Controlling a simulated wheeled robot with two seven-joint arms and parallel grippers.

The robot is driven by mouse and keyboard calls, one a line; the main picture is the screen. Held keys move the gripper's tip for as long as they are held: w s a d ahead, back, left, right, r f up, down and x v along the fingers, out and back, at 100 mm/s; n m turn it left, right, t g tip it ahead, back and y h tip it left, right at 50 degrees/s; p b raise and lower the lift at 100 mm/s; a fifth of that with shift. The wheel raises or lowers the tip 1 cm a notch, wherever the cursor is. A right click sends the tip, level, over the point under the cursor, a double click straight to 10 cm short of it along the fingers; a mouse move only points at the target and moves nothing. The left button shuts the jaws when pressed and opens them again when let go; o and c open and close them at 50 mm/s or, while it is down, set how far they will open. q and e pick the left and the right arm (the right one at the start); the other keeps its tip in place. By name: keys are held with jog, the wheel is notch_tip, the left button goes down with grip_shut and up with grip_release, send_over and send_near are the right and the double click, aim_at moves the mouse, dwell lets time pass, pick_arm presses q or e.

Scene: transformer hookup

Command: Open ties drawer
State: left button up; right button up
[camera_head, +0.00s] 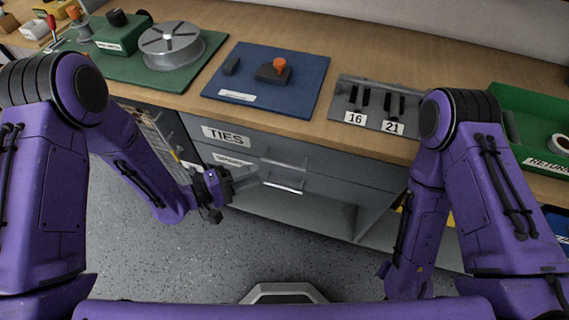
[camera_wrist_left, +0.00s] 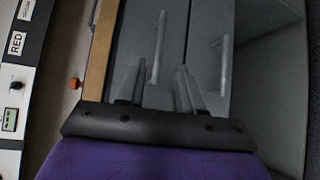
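The ties drawer (camera_head: 262,145) is the upper grey drawer under the bench top, with a white TIES label (camera_head: 227,136). Its front looks flush with the cabinet, so it appears closed. Its bar handle (camera_head: 285,164) also shows in the left wrist view (camera_wrist_left: 160,45). My left gripper (camera_head: 248,181) is in front of the drawers, near the handles. In the left wrist view its two fingers (camera_wrist_left: 157,88) are apart, with the upper handle's bar appearing between them. I cannot tell the remaining depth gap. My right forearm hangs at the right; its gripper is not seen.
A second labelled drawer with its own handle (camera_head: 283,187) sits just below; that handle shows right of the fingers in the wrist view (camera_wrist_left: 224,65). An open shelf (camera_head: 300,212) lies underneath. A blue mat (camera_head: 300,95) and a green tray (camera_head: 515,97) are on the bench.

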aim_at(285, 165)
pick_arm(q)
jog(key=p+x, duration=0.1)
jog(key=x, duration=0.9)
jog(key=shift+d, duration=0.2)
grip_shut()
